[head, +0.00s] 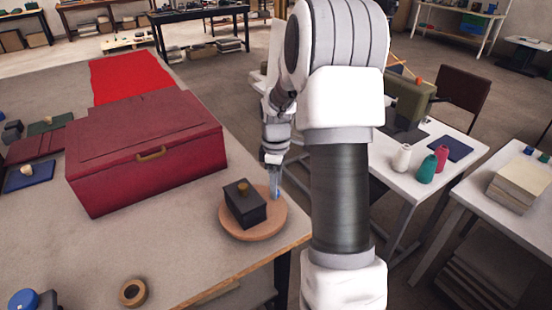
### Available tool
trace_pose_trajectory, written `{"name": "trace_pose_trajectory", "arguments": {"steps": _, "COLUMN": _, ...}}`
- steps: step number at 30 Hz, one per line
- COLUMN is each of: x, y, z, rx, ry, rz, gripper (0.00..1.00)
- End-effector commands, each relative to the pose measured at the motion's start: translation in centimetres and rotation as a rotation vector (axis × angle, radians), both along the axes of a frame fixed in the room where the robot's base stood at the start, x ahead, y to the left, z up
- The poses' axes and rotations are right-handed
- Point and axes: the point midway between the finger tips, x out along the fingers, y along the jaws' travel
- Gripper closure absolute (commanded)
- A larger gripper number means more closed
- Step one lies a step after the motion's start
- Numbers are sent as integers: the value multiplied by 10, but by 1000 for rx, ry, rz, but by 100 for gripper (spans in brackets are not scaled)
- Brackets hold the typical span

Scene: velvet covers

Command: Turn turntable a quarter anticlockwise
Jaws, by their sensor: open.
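The turntable (238,229) is a round, flat wooden disc near the table's right edge in the head view. A dark box with a small brass-coloured knob (245,205) sits on it, its long side slanting across the disc. My gripper (276,190) points down at the far right side of the disc, beside the box. It is open, with its fingertips at or just above the rim; I cannot tell whether they touch it. My arm hides the area to the right of the disc.
A tape roll (132,292) lies near the front edge. Red cloth (130,75) lies at the back. A white table (455,150) with thread spools stands right. Bare tabletop lies left of the disc.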

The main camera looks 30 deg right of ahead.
Motion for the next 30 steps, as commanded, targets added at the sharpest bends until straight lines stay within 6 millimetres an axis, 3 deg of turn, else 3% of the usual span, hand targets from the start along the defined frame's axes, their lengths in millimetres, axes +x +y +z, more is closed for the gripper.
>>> {"name": "trace_pose_trajectory", "arguments": {"steps": 12, "x": 1, "y": 0, "z": 100, "rx": -3, "ry": -6, "rz": -1, "gripper": 42}}
{"name": "trace_pose_trajectory", "arguments": {"steps": 18, "x": 1, "y": 0, "z": 140, "rx": -2, "ry": -6, "rz": 0, "gripper": 42}}
{"name": "trace_pose_trajectory", "arguments": {"steps": 24, "x": 0, "y": 0, "z": 159, "rx": 0, "ry": -3, "rz": 0, "gripper": 42}}
{"name": "trace_pose_trajectory", "arguments": {"steps": 30, "x": 0, "y": 0, "z": 163, "rx": -1, "ry": -2, "rz": 0, "gripper": 42}}
